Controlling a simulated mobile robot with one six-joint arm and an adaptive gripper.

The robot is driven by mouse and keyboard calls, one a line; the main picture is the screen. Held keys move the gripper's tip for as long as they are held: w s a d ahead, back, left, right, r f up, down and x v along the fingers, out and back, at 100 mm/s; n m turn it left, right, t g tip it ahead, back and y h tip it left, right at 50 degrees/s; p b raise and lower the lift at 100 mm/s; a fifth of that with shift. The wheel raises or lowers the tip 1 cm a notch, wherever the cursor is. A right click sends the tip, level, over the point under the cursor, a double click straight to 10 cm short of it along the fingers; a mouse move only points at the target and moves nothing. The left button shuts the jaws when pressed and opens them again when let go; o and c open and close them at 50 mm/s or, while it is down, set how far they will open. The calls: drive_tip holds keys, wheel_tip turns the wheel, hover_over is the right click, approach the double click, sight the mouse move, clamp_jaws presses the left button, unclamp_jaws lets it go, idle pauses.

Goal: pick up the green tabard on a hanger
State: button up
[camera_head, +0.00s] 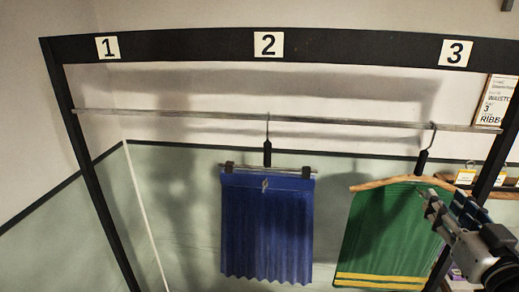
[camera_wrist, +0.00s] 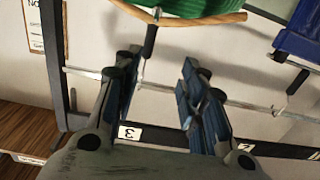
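The green tabard (camera_head: 385,235), with yellow stripes at its lower edge, hangs on a wooden hanger (camera_head: 365,186) from the rail below label 3. The hanger has a black neck (camera_head: 422,162) and a metal hook over the rail. My gripper (camera_head: 444,200) is in front of the tabard's right shoulder, covering part of it. In the wrist view, my gripper (camera_wrist: 160,64) is open, and the hanger's black neck (camera_wrist: 150,42) appears between the fingertips with nothing gripped. The wrist view also shows the tabard's edge (camera_wrist: 180,7) at the top. Their depth apart is unclear.
A blue pleated skirt (camera_head: 267,228) hangs on a clip hanger below label 2, left of the tabard. The metal rail (camera_head: 190,115) is bare below label 1. A black frame post (camera_head: 498,160) and a shelf (camera_head: 502,190) with small items are at right.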

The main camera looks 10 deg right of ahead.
drive_tip(key=s, duration=0.1)
drive_tip(key=p, duration=0.7)
approach(422, 168)
drive_tip(key=x, duration=0.5)
drive_tip(key=shift+a, duration=0.35)
drive_tip(key=x, duration=0.6)
drive_tip(key=shift+s+d, duration=0.1)
drive_tip(key=shift+d, duration=0.2)
drive_tip(key=shift+m+h, duration=0.3)
drive_tip(key=shift+c, duration=0.2)
clamp_jaws()
